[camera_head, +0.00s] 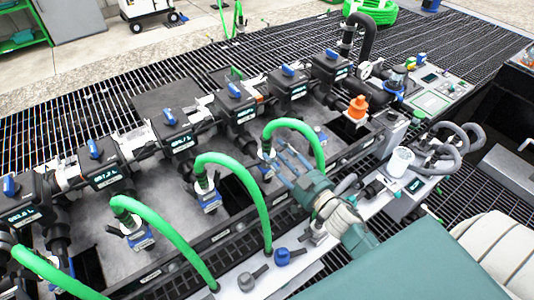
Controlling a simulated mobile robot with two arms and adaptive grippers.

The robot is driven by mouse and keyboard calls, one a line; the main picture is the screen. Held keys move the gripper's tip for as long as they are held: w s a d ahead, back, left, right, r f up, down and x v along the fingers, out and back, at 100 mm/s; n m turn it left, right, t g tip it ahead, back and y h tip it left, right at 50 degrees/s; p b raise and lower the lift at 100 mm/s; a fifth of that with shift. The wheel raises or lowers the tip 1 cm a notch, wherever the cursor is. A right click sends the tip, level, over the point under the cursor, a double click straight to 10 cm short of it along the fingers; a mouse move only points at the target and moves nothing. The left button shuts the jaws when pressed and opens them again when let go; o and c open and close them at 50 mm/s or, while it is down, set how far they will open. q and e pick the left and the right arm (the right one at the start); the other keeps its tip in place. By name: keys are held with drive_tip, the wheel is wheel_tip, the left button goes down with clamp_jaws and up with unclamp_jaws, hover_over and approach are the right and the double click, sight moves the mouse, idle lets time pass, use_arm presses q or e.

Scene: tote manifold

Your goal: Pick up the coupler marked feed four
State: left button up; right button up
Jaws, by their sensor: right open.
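My right gripper (278,161) is open, its two blue-grey fingers spread over the manifold near a green hose's fitting. Nothing shows between the fingers. Blue couplers sit under the green hoses' ends, one at centre (210,200) and one further left (140,238). On the pale front strip lie a dark blue capped part (283,256) and a grey one (247,281). An orange coupler (357,108) stands at the right end of the manifold. The feed markings are too small to read, so I cannot tell which one is feed four. My left gripper is not in view.
Green hoses (247,192) arch over the front of the manifold near my right gripper. A row of black valve blocks (235,105) with blue handles and small displays runs behind. A white cylinder (400,161) and grey hoses (466,150) stand at right. Dark grating surrounds the manifold.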

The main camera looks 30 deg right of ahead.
sight(271, 145)
drive_tip(key=w, duration=0.4)
drive_tip(key=shift+w+a+r+p, duration=0.15)
drive_tip(key=shift+w+r+p, duration=0.05)
drive_tip(key=shift+w+p, duration=0.15)
drive_tip(key=shift+w, duration=0.2)
drive_tip(key=shift+s, duration=0.1)
drive_tip(key=c, duration=0.7)
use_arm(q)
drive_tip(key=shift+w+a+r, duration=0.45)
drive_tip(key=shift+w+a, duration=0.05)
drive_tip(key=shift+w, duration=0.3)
use_arm(e)
clamp_jaws()
